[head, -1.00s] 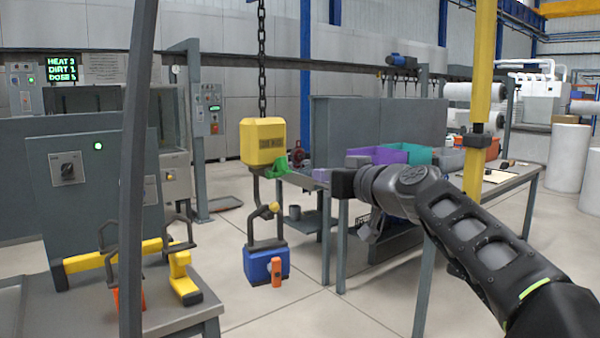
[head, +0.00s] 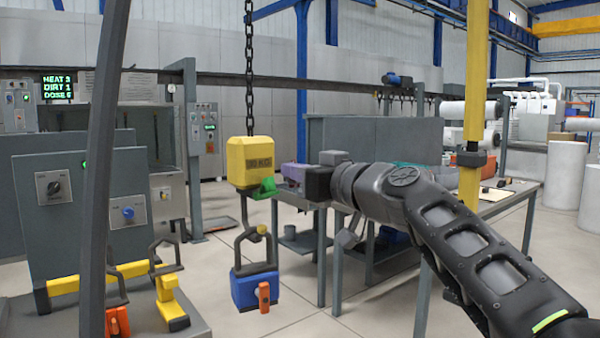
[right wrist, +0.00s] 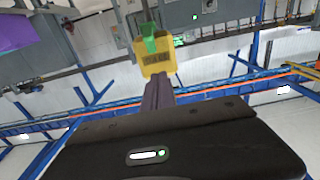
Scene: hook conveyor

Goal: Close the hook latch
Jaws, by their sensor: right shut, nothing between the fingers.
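A yellow hook block (head: 249,162) hangs on a chain in the head view, with a green latch (head: 264,190) at its underside. The right wrist view shows the shut fingers (right wrist: 157,84) pointing at the yellow block (right wrist: 157,63) and green latch (right wrist: 150,42). My left gripper is out of view.
A grey table (head: 514,204) with bins stands behind my right arm. A control box (head: 80,200) and a bench with yellow-barred, handled items stand at the left. A dark post (head: 104,150) crosses the left of the view. Floor below the hanging load is clear.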

